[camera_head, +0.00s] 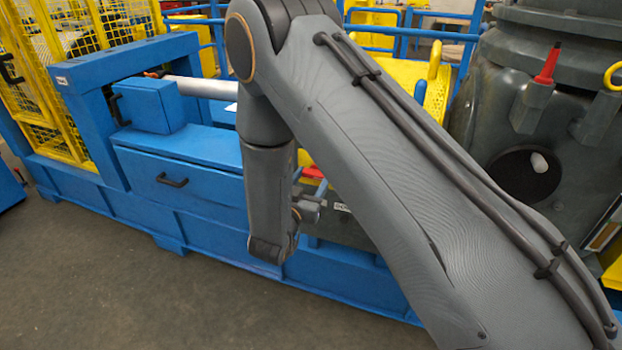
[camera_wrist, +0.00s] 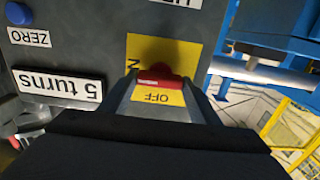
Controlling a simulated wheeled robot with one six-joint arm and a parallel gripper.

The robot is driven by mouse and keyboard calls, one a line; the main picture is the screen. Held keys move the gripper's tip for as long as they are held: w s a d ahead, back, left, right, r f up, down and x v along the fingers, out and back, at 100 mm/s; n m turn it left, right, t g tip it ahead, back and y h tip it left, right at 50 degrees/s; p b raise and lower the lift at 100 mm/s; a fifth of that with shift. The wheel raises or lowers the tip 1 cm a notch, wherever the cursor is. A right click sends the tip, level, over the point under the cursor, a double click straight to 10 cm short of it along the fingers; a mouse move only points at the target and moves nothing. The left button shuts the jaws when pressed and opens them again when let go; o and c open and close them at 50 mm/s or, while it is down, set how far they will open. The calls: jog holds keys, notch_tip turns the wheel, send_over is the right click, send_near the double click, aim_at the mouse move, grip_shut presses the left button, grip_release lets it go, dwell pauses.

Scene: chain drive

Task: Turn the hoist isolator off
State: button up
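The hoist isolator is a red handle (camera_wrist: 160,77) on a yellow plate (camera_wrist: 190,60) in the wrist view. The plate has an upside-down OFF label (camera_wrist: 158,97) on the near side and a partly hidden N beyond. My gripper (camera_wrist: 160,85) has its two fingers apart, one on each side of the red handle. I cannot tell whether they press on it. The handle's ends are partly hidden by the fingers. In the head view my arm hides most of the gripper and I cannot make out the isolator clearly.
The grey panel (camera_wrist: 95,58) also carries a blue button (camera_wrist: 18,13), a ZERO label (camera_wrist: 29,38) and a "5 turns" label (camera_wrist: 58,85). A blue machine frame (camera_head: 210,205) stands behind my arm. Bare floor (camera_head: 90,280) lies in front of it.

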jog(key=shift+c, duration=0.7)
jog(key=shift+n, duration=0.4)
jog(key=n+p, duration=0.2)
jog(key=shift+n, duration=0.4)
jog(key=n+p, duration=0.2)
jog(key=n, duration=0.3)
jog(key=shift+a+n, duration=0.1)
jog(key=shift+n, duration=0.2)
jog(key=n+p, duration=0.1)
jog(key=n, duration=0.3)
jog(key=shift+p, duration=0.35)
jog(key=n+p, duration=0.1)
jog(key=n, duration=0.3)
jog(key=shift+a+n, duration=0.1)
jog(key=shift+n, duration=0.2)
jog(key=shift+f, duration=0.1)
